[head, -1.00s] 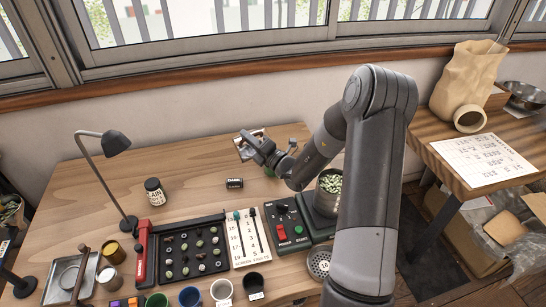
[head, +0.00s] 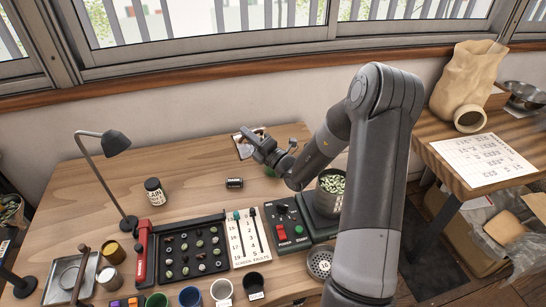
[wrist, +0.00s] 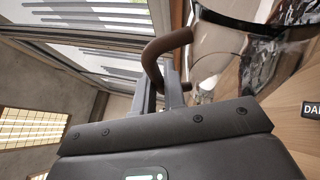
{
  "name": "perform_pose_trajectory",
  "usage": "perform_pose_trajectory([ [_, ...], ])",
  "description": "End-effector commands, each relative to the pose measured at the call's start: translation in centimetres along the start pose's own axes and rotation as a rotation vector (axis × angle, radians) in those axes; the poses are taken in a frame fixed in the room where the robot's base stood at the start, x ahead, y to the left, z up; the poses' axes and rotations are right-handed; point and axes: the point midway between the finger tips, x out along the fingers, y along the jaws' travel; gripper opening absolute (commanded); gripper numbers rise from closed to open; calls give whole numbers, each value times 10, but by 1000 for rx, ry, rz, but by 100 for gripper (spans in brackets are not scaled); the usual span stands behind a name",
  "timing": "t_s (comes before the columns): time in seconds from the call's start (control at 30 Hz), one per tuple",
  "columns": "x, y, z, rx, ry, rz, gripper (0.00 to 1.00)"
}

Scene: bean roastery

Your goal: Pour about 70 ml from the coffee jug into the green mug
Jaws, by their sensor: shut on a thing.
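In the wrist view, the jug is clear glass (wrist: 213,57) with a brown curved handle (wrist: 165,48). My gripper (wrist: 173,92) is shut on that handle. The jug looks tilted in this view, but the wrist camera is turned too, so its true tilt is unclear. In the head view, my gripper (head: 250,136) is above the back of the wooden table, and the jug cannot be made out clearly there.

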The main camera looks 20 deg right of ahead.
Motion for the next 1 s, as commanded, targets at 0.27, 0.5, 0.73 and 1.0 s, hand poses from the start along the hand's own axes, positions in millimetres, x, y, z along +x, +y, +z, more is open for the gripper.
perform_pose_trajectory([
  [0.27,1,7,1,28,-11,17,0],
  [0.5,2,12,2,52,-21,28,0],
  [0.73,3,16,3,73,-30,38,0],
  [1.0,4,16,1,73,-29,40,0],
])
